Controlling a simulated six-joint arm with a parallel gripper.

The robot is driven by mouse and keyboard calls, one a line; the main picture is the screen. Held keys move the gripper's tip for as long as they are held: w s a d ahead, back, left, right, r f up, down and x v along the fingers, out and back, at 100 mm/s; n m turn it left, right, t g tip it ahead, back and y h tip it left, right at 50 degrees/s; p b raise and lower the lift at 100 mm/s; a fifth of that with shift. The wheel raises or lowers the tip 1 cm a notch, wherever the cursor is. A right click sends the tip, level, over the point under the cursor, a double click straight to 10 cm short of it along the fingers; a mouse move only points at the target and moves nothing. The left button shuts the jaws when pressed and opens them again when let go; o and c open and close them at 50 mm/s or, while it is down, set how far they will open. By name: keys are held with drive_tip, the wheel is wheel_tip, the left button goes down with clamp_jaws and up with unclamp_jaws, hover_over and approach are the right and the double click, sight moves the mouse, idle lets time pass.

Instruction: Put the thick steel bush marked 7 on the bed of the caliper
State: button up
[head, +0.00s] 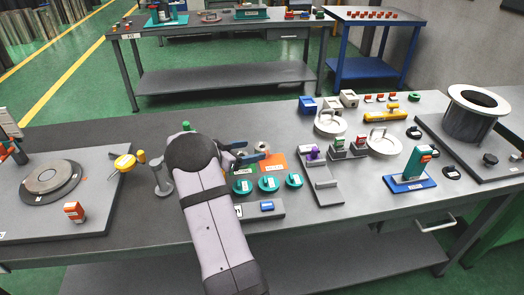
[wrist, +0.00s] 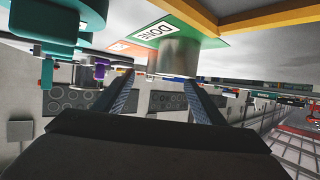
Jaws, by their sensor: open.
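A short steel bush (wrist: 178,57) stands on the green card marked DONE (wrist: 150,30) in the wrist view. It lies between and just beyond my fingertips; no number on it is readable. My gripper (head: 252,160) is open and low over the bench, with a finger (wrist: 122,95) to each side of the bush and gaps showing. In the head view a second grey bush (head: 262,148) shows by the orange card (head: 275,162). A teal device on a blue base (head: 412,184) stands at the right; I cannot tell whether it is the caliper.
Several teal round pieces (head: 268,183) sit in front of the cards. White lidded dishes (head: 384,142) and a large grey pot (head: 470,118) stand farther right. A round plate (head: 48,180) is at the left.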

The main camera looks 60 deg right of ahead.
sight(257, 149)
drive_tip(key=shift+p+x, duration=0.55)
drive_tip(key=shift+x, duration=1.9)
drive_tip(key=shift+w+f, duration=0.1)
drive_tip(key=c, duration=1.5)
drive_tip(key=shift+r+b, duration=0.4)
drive_tip(key=shift+r, duration=4.65)
